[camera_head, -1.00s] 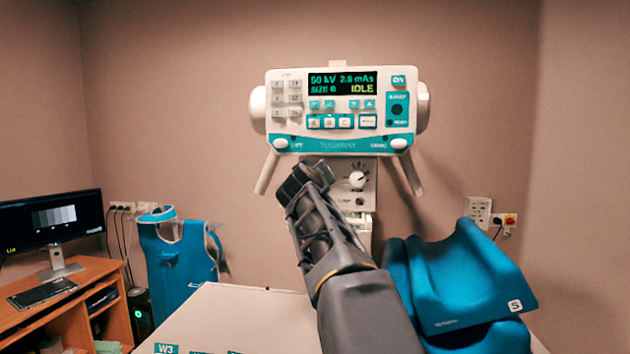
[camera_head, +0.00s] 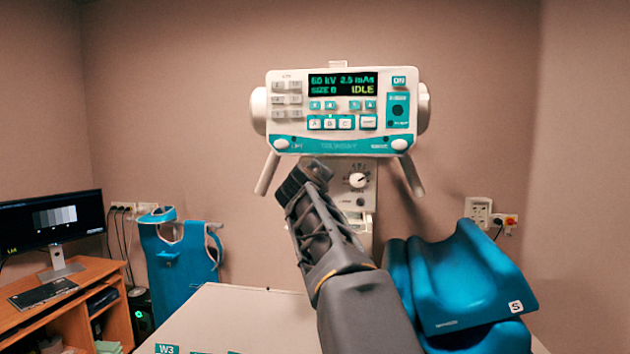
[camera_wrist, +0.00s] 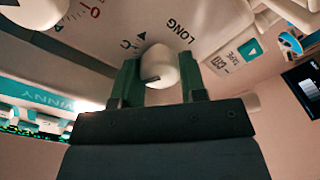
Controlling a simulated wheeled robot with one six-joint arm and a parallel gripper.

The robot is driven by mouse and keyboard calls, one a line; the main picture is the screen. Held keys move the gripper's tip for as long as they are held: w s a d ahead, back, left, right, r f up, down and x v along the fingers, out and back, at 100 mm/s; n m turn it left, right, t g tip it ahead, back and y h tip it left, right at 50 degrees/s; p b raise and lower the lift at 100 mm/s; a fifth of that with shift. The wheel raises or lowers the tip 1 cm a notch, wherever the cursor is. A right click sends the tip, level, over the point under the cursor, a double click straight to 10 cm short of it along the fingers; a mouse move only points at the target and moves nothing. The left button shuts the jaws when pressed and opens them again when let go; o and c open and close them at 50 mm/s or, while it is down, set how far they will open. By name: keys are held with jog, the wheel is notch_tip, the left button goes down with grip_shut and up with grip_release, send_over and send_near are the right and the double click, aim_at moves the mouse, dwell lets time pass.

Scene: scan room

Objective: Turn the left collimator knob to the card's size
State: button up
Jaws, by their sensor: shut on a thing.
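In the wrist view, my gripper (camera_wrist: 160,72) is shut on a round white knob (camera_wrist: 161,62), one green-padded finger on each side. A dark pointer line shows on the knob's side, and the word LONG is printed beside it. In the head view, my gripper (camera_head: 305,178) is at the left of the panel under the white console and hides this knob. The other knob (camera_head: 357,180), white with a dark pointer, is uncovered to its right. The size card cannot be made out.
The console (camera_head: 340,115) hangs above my gripper, with a handle (camera_head: 267,173) slanting down at its left. Blue foam supports (camera_head: 465,280) lie right of my arm on the pale table (camera_head: 250,315).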

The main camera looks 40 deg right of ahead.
jog(key=o, duration=0.9)
jog(key=b+v, duration=0.5)
jog(key=v, duration=0.8)
jog(key=shift+s+a, duration=0.3)
